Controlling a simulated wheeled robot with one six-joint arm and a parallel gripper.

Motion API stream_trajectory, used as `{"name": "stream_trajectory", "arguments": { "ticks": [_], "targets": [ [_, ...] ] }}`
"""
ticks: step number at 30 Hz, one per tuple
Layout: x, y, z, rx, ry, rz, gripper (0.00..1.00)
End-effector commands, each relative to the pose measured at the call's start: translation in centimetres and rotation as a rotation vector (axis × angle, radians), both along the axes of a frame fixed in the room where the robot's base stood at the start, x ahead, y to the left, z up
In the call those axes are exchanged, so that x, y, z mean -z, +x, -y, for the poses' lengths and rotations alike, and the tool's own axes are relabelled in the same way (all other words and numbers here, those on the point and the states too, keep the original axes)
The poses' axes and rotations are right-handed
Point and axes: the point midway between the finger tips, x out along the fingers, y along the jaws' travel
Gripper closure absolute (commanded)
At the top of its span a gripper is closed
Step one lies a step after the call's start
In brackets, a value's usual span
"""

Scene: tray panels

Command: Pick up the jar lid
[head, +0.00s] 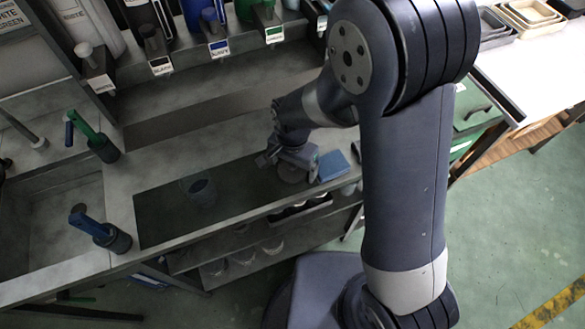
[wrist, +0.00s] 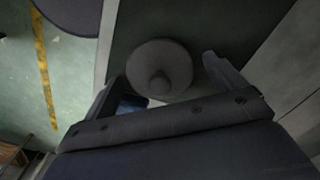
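The jar lid (wrist: 173,58) is a dark round disc with a small knob in the middle. It lies on the dark mat on the counter. In the head view the lid (head: 291,174) is mostly hidden beneath my gripper (head: 284,160). In the wrist view my gripper (wrist: 163,78) is open, with one finger on each side of the lid and a gap to each. The lid is not held; I cannot tell the exact height of the fingers above it. A dark see-through jar (head: 201,190) stands to the left on the mat.
A blue folded cloth or block (head: 333,165) lies just right of my gripper, near the counter's front edge. Labelled holders line the back. The mat between jar and gripper is clear.

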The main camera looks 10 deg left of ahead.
Motion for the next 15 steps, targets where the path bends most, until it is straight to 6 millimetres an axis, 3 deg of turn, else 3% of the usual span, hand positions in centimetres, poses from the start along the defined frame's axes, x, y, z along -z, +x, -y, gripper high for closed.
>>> {"name": "stream_trajectory", "arguments": {
  "ticks": [15],
  "targets": [
    [-0.04,0.01,-0.01,0.0,0.0,0.0,0.52]
  ]
}}
